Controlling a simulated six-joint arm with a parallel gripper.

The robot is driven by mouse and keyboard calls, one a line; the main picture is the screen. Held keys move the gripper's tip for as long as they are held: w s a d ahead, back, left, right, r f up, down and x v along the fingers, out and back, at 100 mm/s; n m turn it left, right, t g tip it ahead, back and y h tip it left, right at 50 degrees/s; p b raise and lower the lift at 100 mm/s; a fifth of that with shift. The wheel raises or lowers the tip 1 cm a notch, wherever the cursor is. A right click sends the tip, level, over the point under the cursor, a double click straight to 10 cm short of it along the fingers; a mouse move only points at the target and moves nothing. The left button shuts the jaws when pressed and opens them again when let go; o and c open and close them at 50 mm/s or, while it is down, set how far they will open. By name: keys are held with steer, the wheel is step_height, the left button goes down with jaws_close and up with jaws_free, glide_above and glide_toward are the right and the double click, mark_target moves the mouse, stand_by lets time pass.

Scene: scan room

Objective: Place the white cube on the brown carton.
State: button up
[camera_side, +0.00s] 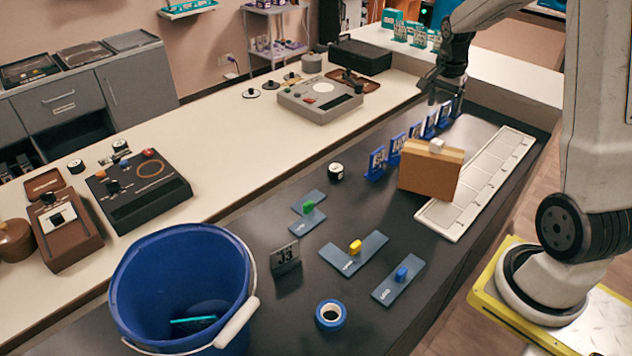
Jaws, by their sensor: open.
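The brown carton (428,173) stands on the dark table, partly over the near edge of a long white strip. The white cube (437,145) appears to rest on the carton's top face, toward the middle. My gripper (445,103) is open and empty, above and a little behind the cube, apart from it. Its fingers point down, near the row of blue card holders in the picture.
Several blue card holders (376,164) stand in a row left of and behind the carton. The white strip (480,183) lies to its right. Grey plates with green, yellow (355,247) and blue pieces lie in front. A blue bucket (180,285) stands front left.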

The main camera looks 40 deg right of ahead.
steer(key=s+a+f+n+t, duration=0.1)
steer(key=s+a+f+n, duration=0.2)
steer(key=a+n, duration=0.5)
steer(key=s+a+f+n+t+y, duration=0.1)
steer(key=a+n, duration=0.8)
steer(key=a, duration=1.2)
steer(key=shift+s+f+n+t, duration=0.3)
steer(key=shift+s+f, duration=0.6)
steer(key=shift+s, duration=0.15)
